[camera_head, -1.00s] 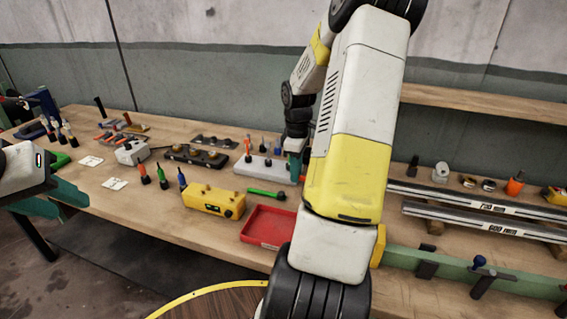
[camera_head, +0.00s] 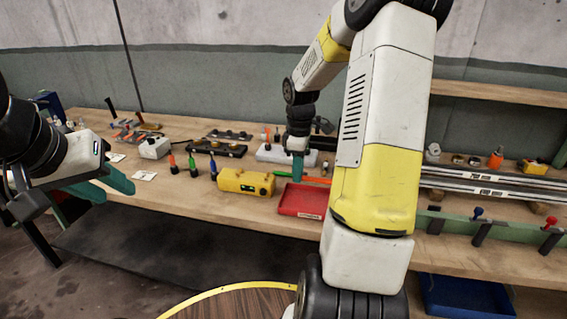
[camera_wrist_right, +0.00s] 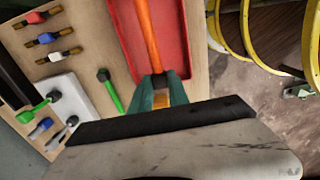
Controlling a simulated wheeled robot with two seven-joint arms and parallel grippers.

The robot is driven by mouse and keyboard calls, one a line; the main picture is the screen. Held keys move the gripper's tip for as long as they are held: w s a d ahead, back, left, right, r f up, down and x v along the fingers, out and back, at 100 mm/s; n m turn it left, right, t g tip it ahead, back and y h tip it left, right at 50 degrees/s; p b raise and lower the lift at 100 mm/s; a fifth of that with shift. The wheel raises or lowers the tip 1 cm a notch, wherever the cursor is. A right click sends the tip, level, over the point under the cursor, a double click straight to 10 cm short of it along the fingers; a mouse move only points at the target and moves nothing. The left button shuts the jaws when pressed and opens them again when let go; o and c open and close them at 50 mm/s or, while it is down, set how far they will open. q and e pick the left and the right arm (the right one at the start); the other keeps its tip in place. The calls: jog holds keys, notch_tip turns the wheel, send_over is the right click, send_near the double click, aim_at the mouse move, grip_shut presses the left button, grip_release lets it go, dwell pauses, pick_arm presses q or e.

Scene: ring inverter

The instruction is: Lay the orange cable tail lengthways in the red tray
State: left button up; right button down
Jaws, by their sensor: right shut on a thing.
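The orange cable tail (camera_wrist_right: 148,35) is gripped at one end by my right gripper (camera_wrist_right: 162,93). In the right wrist view it runs straight away from the fingers, over the red tray (camera_wrist_right: 177,50) and along its length. I cannot tell whether it touches the tray floor. In the head view the cable (camera_head: 318,180) sticks out rightward from the right gripper (camera_head: 297,167), at the tray's (camera_head: 300,202) back edge, and passes behind my arm. My left gripper (camera_head: 102,186) is empty and open at the left, off the table's front edge.
A pale block with plugs (camera_head: 272,154) is further back. Metal rails (camera_head: 470,180) lie at the right. My right arm hides part of the table.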

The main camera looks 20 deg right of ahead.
jog(key=shift+f, duration=0.1)
jog(key=shift+f, duration=3.9)
jog(key=c, duration=1.2)
grip_release()
jog(key=shift+o, duration=0.2)
notch_tip(320, 180, up, 7)
jog(key=shift+w, duration=0.1)
jog(key=shift+r, duration=0.4)
